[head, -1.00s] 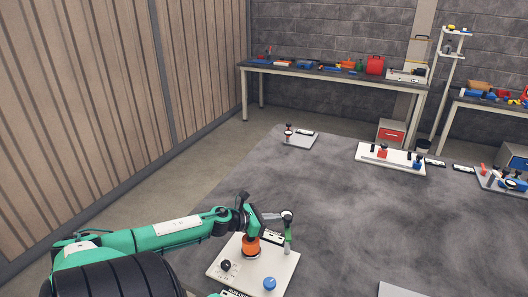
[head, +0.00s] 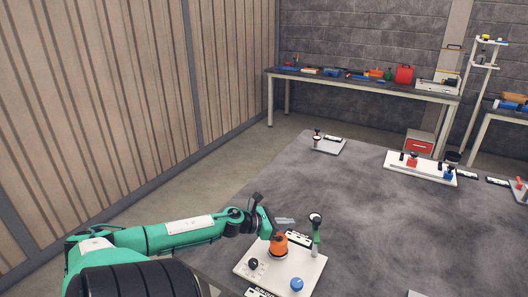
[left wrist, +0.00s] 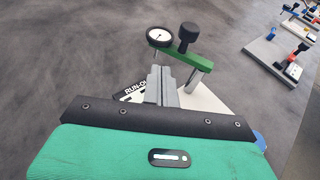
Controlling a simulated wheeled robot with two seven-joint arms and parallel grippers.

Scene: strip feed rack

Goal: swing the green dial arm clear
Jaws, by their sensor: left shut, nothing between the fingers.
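The green dial arm (head: 316,238) stands on a post at the back right of a white plate (head: 310,271). In the left wrist view, the green bar (left wrist: 197,59) carries a round white-faced dial (left wrist: 160,37) at its left end and a black knob (left wrist: 188,32) on top. My left gripper (head: 291,221) is shut and empty, left of the dial arm with a gap between them in the head view. Its closed fingers (left wrist: 160,72) point up toward the bar in the left wrist view; whether they touch it is hard to tell. My right gripper is out of view.
The plate also bears an orange part (head: 278,246), a black knob (head: 253,264), a blue knob (head: 296,284) and a label (head: 299,239). Other fixtures (head: 420,168) stand farther back on the grey table (head: 350,190). The table between is clear.

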